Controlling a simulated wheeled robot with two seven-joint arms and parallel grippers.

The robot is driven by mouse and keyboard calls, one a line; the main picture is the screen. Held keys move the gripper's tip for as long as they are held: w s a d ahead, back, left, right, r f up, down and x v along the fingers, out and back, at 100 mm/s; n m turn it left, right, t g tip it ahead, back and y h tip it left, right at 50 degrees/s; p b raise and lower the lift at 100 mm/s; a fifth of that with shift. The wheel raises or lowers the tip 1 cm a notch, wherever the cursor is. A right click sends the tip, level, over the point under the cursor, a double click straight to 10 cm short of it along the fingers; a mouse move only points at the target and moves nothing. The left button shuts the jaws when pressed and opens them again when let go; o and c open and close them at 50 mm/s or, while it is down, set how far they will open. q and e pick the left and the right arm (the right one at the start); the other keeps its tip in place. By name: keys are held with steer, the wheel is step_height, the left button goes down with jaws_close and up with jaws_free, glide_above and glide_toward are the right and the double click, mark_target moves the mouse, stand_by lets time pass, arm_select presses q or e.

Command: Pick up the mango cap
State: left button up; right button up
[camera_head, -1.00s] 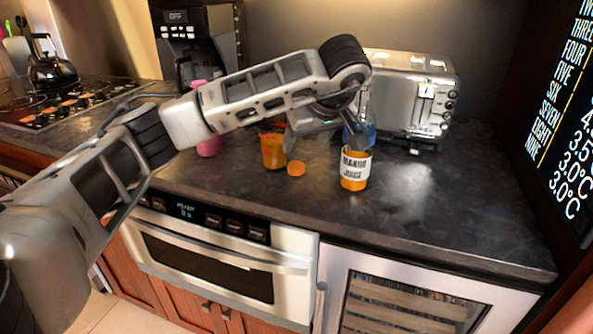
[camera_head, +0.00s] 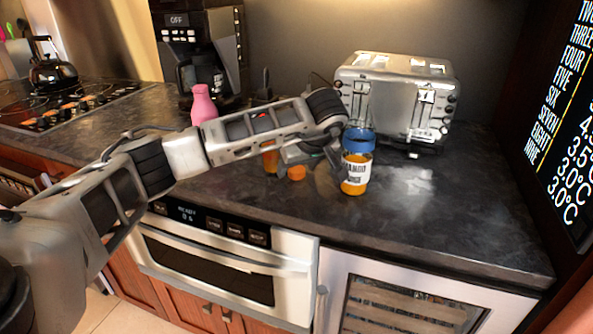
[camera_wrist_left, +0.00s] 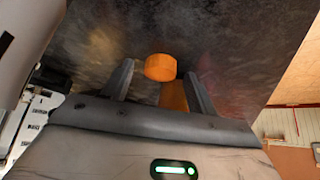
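The mango cap (camera_head: 297,172), a small orange disc, lies on the dark counter in the head view, left of the mango juice jar (camera_head: 354,184). It also shows in the left wrist view (camera_wrist_left: 160,67), close to the fingertips and in line with the gap between them. My left gripper (camera_head: 306,156) is low over the counter beside the cap. Its fingers (camera_wrist_left: 158,75) are apart, with no clear grip on the cap. A second orange shape (camera_wrist_left: 174,96) shows between the fingers; I cannot tell what it is. My right gripper is not in view.
An orange container (camera_head: 270,162) stands left of the cap, partly behind my arm. A pink bottle (camera_head: 203,104), a coffee maker (camera_head: 200,50) and a toaster (camera_head: 400,95) stand behind. The counter's right front is clear.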

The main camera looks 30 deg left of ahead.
mark_target(299, 173)
arm_select(q)
steer(key=c, duration=0.9)
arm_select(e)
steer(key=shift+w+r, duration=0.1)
arm_select(q)
steer(key=shift+r, duration=0.1)
steer(key=shift+r, duration=0.25)
steer(key=r, duration=0.3)
steer(key=shift+s+d+r+b, duration=0.1)
steer(key=shift+s+d+b, duration=0.1)
steer(key=shift+d+b, duration=0.1)
steer(key=s+d+r, duration=0.2)
steer(key=s+r, duration=0.1)
steer(key=s+d+r+p, duration=0.1)
steer(key=s+d+r, duration=0.2)
steer(key=s, duration=0.1)
steer(key=s+d+r+p, duration=0.1)
steer(key=s+d+r, duration=0.2)
steer(key=shift+s, duration=0.4)
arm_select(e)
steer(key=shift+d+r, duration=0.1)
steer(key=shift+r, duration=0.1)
